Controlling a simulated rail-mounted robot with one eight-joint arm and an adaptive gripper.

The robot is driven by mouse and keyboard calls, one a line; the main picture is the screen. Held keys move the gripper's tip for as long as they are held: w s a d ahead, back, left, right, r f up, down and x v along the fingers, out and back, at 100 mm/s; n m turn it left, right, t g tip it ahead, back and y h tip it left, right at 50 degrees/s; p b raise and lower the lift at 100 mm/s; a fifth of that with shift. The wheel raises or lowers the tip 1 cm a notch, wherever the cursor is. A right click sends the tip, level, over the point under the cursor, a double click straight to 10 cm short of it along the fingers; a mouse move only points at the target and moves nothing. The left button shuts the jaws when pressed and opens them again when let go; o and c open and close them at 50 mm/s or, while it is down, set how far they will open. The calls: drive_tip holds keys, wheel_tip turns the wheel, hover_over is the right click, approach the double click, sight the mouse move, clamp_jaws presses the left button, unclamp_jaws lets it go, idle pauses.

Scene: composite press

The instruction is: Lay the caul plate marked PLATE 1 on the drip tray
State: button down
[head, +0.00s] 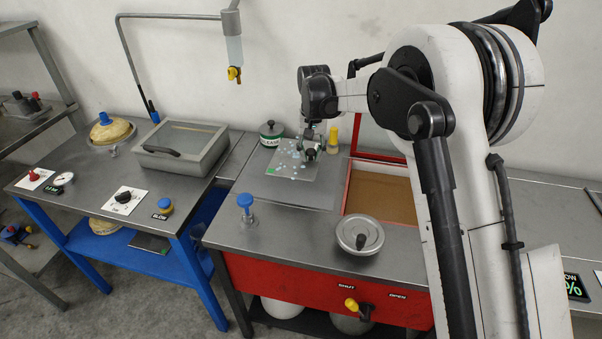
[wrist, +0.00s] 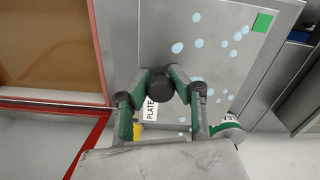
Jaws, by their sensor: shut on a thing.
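A thin grey plate (head: 298,164) with pale blue spots and a green corner square is under my gripper (head: 309,148) at the back of the red bench. In the wrist view the same plate (wrist: 215,62) shows a white label (wrist: 151,108) reading "PLATE"; its number is hidden. My gripper (wrist: 172,86) is shut at a dark round knob on the plate, with a green finger on each side. A flat grey metal panel (head: 290,193) lies below and in front of the plate; I cannot tell whether it is the drip tray. The gap between them is unclear.
A red-framed recess with a brown floor (head: 384,190) lies right of the plate. A green-banded can (head: 271,134) and a yellow post (head: 332,140) stand behind it. A blue knob (head: 245,201) and a round metal lid (head: 360,235) are at the bench front.

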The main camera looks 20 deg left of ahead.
drive_tip(key=shift+f, duration=4.25)
drive_tip(key=c, duration=1.6)
unclamp_jaws()
drive_tip(key=shift+f, duration=0.1)
drive_tip(key=shift+o, duration=0.2)
